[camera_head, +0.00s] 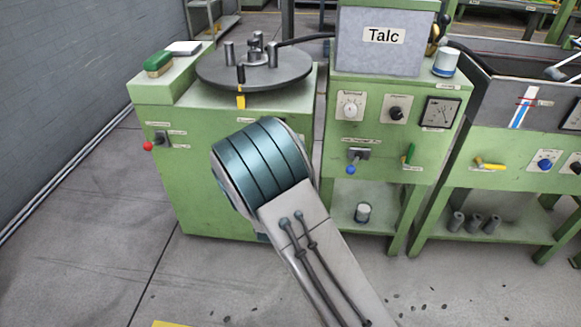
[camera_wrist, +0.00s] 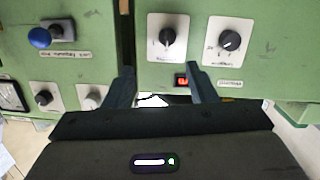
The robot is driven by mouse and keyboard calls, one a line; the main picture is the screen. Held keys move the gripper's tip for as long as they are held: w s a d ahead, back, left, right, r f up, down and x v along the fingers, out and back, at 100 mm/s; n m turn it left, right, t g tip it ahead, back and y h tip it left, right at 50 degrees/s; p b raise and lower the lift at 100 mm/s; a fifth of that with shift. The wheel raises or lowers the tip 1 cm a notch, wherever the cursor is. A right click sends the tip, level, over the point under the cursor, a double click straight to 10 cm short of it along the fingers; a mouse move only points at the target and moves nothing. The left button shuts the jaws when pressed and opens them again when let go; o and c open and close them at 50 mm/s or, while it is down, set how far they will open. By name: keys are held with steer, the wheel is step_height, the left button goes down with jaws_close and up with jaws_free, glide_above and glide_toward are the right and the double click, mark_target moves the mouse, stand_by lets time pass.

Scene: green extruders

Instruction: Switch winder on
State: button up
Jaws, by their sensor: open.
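A green cabinet (camera_head: 190,200) with a round dark turntable (camera_head: 255,66) stands at left in the head view. It bears a red-knobbed lever (camera_head: 150,145); none of its labels can be read as a winder. My arm hides part of its front and my gripper in that view. The wrist view looks upside down. There my gripper (camera_wrist: 159,72) is open and empty in front of a green panel. The panel has two black dials (camera_wrist: 167,38) (camera_wrist: 229,41) and a small black-and-red lit piece (camera_wrist: 182,80), a switch or display, near the right-hand finger. Contact cannot be told.
The Talc machine (camera_head: 398,150) stands just right, with dials, a meter and a blue-knobbed lever (camera_head: 351,167), also seen in the wrist view (camera_wrist: 40,37). Further right is a green trough bench (camera_head: 510,215). A grey wall (camera_head: 60,90) runs along the left. The floor at front left is mostly clear.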

steer(key=w+f+t+b, duration=0.1)
steer(key=w+f+b, duration=0.1)
steer(key=w, duration=1.1)
steer(key=shift+a+n+t+b, duration=0.15)
steer(key=shift+n+t+b, duration=0.15)
steer(key=shift+b, duration=0.3)
steer(key=c, duration=1)
